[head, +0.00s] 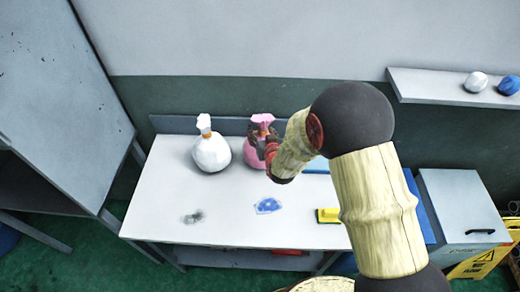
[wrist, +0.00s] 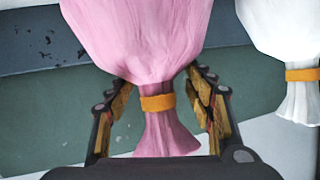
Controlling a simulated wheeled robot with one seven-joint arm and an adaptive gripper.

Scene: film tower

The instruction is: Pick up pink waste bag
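The pink waste bag (head: 252,158) stands on the white table beside the white bag, its flared top upward and its right side partly hidden by my gripper (head: 266,143). In the wrist view the pink bag (wrist: 140,38) fills the upper middle, with an orange band around its narrow neck. My gripper (wrist: 160,88) is open, with one finger on each side of the banded neck. Gaps show between the neck and both fingers.
The white bag (head: 211,152) stands just left of the pink one. The table (head: 170,180) also holds a blue patch (head: 268,206), a dark smudge (head: 193,217) and a yellow block (head: 328,215). A wall shelf (head: 435,88) is at upper right, and a grey cabinet (head: 65,90) at left.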

